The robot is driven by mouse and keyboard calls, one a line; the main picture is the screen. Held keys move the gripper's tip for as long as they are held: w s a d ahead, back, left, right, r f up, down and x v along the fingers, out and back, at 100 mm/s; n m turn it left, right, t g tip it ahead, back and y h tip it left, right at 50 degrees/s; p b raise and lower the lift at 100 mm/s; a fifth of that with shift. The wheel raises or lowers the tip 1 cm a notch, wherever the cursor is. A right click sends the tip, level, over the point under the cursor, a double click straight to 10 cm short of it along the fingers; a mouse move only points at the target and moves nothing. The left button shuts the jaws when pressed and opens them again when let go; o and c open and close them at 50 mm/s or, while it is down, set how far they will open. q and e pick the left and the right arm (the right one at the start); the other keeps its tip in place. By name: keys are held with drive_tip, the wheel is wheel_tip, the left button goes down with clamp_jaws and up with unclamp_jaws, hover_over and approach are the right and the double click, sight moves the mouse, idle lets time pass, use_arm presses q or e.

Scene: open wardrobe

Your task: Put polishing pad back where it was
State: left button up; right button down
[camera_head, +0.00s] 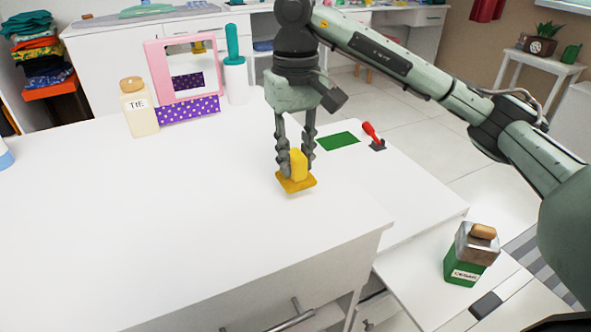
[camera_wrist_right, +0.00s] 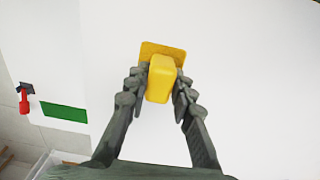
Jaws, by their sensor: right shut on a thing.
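The polishing pad is a yellow block handle on a flat orange-yellow plate (camera_head: 297,182). In the head view my right gripper (camera_head: 298,165) is shut on its handle, pointing down over the white table, near the table's right edge. I cannot tell whether the plate touches the table. In the right wrist view the yellow pad (camera_wrist_right: 161,78) sits between the two dark fingers of my right gripper (camera_wrist_right: 160,88). A flat green rectangle (camera_head: 338,141) lies on the white surface to the right of the gripper; it also shows in the right wrist view (camera_wrist_right: 64,112). My left gripper is not in view.
A red-handled lever (camera_head: 372,134) is right of the green rectangle. A green tin (camera_head: 464,266) stands on a lower surface at front right. A labelled bottle (camera_head: 139,108), pink-framed mirror (camera_head: 187,69) and white bottle with teal top (camera_head: 235,78) stand at the back. The table's front left is clear.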

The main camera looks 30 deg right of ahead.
sight(295, 171)
wheel_tip(295, 171, down, 2)
drive_tip(key=shift+f, duration=0.5)
drive_tip(key=c, duration=1.3)
unclamp_jaws()
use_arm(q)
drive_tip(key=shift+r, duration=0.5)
use_arm(e)
drive_tip(key=shift+r, duration=0.1)
wheel_tip(295, 171, up, 11)
drive_tip(key=shift+f+p, duration=0.1)
drive_tip(key=shift+p, duration=1)
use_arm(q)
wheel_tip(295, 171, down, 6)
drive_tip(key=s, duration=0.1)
use_arm(e)
drive_tip(key=shift+r, duration=0.6)
